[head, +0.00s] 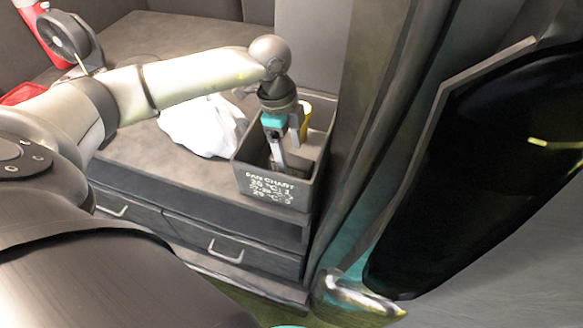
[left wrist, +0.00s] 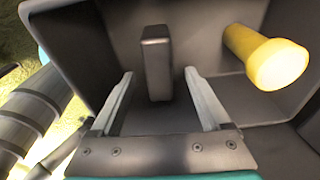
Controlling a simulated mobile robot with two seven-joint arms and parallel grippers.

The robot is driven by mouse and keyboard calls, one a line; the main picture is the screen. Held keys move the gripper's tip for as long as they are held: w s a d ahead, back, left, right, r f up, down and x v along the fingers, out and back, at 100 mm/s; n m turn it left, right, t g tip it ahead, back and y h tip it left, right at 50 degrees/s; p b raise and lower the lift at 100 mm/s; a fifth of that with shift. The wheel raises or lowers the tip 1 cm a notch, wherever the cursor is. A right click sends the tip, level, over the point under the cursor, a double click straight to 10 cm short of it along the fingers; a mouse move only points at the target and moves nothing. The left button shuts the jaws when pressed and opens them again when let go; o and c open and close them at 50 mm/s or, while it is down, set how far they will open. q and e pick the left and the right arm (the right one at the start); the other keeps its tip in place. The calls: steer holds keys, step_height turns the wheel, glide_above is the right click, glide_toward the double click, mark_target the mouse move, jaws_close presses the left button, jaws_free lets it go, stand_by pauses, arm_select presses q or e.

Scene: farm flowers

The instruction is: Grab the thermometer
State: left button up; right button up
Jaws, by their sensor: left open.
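My left gripper (head: 279,160) points down into a dark grey bin (head: 247,183) with white writing on its front. It also shows in the left wrist view (left wrist: 158,82), with its two fingers apart and nothing clasped. A dark grey upright block (left wrist: 156,62) stands in the bin between the lines of the two fingers, with a gap on each side. It may be the thermometer; no dial or scale shows, so I cannot tell. In the head view the gripper and bin wall hide most of the bin's inside. My right gripper is not in view.
A yellow cylinder (left wrist: 268,58) with a wide end is in the bin, right of the fingers in the wrist view. A white crumpled cloth (head: 200,128) lies left of the bin on the grey counter (head: 150,45). Drawers (head: 225,250) are below; a dark wall edge (head: 365,110) stands close right.

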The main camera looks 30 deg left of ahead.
mark_target(291, 159)
arm_select(q)
steer(key=f, duration=0.1)
steer(key=f+b, duration=0.1)
steer(key=shift+d+f, duration=0.2)
steer(key=shift+f, duration=0.2)
steer(key=shift+d+f, duration=0.1)
steer(key=shift+f, duration=0.55)
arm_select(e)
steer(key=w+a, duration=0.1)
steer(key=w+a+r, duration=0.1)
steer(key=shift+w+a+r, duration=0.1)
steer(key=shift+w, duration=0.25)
arm_select(q)
jaws_close()
